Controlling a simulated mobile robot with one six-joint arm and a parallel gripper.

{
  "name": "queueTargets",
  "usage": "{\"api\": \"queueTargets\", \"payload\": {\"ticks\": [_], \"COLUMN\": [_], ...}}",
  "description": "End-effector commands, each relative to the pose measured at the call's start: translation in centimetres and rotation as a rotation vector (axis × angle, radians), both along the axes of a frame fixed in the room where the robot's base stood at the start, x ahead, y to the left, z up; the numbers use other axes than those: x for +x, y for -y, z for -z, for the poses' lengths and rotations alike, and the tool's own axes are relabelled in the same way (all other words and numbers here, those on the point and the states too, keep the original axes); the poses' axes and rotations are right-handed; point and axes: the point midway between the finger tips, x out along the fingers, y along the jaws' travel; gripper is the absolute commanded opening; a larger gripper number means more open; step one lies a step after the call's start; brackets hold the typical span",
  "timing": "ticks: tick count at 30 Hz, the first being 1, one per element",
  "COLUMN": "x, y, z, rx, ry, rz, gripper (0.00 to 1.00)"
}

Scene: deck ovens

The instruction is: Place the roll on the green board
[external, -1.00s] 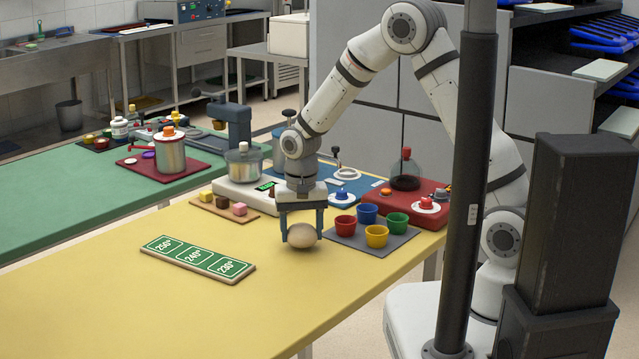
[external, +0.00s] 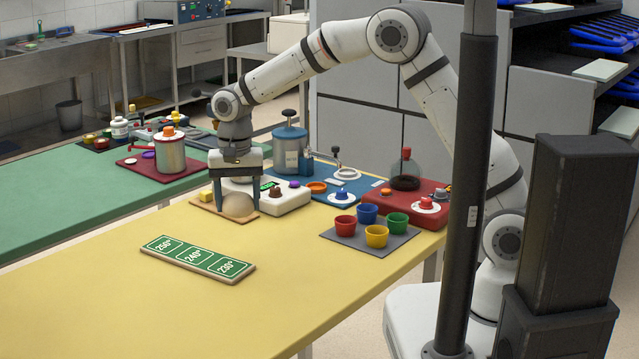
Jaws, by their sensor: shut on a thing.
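The roll (external: 238,206) is pale and round, held between the two fingers of my gripper (external: 240,209), which is shut on it. The fingers point down on either side of it. The green board (external: 198,259) is a long flat strip with three white-lettered panels reading 250°, 240° and 230°. It lies on the yellow table, nearer the camera, with nothing on it. In the picture the roll is above the board's right half and clear of it. The roll's exact height over the table is hard to tell.
Coloured cups sit on a grey mat (external: 340,237) at the right. The front of the yellow table (external: 120,310) is clear.

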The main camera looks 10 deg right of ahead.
Motion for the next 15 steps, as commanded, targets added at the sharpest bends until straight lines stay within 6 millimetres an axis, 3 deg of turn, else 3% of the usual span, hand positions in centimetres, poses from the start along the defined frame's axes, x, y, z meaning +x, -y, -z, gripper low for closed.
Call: {"api": "queueTargets", "payload": {"ticks": [1, 3, 6, 10, 15], "x": [-1.1, -2.2, -3.4, -4.1, -4.1], "y": [-1.9, -3.7, -5.4, -6.2, -6.2], "z": [0.0, -0.1, -0.2, 0.8, 4.0], "rx": [0.001, 0.000, 0.000, -0.003, -0.004], "ry": [0.001, 0.001, 0.000, -0.001, -0.001], "rz": [-0.002, 0.006, 0.015, 0.021, 0.022], "gripper": [0.38, 0.38, 0.38, 0.38, 0.38]}}
